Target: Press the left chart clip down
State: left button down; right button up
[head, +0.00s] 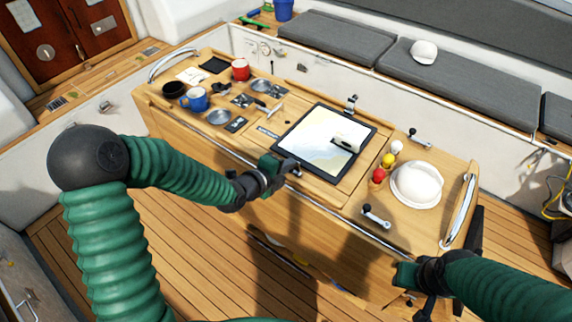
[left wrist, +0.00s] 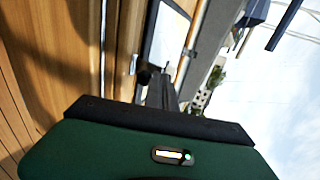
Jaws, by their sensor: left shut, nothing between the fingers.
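The chart (head: 322,140) lies flat in a dark-framed panel on the cockpit table. One chart clip (head: 352,103) stands raised at the panel's far edge. Another small metal clip (head: 297,173) is at the near edge, partly hidden by my left gripper (head: 291,163). That gripper is shut and empty, with its tips at the chart's near left edge; contact is unclear. In the left wrist view, the shut fingers (left wrist: 168,72) reach toward the chart (left wrist: 165,38), beside a dark knob-like part (left wrist: 144,76). My right gripper (head: 430,300) is low at the table's near right; its jaws are unclear.
Mugs (head: 194,99) and metal bowls stand left. A steel rail (head: 459,208) edges the table.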

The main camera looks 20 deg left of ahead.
pick_arm(q)
jog(key=shift+d, duration=0.2)
jog(key=shift+w+d+r+g+p, duration=0.1)
jog(key=shift+w+r+g+p, duration=0.15)
jog(key=shift+p, duration=0.2)
jog(key=shift+w+g+p, duration=0.15)
jog(key=shift+g+p, duration=0.1)
jog(key=shift+p, duration=0.15)
jog(key=shift+w+r+y, duration=0.1)
jog(key=shift+y, duration=0.2)
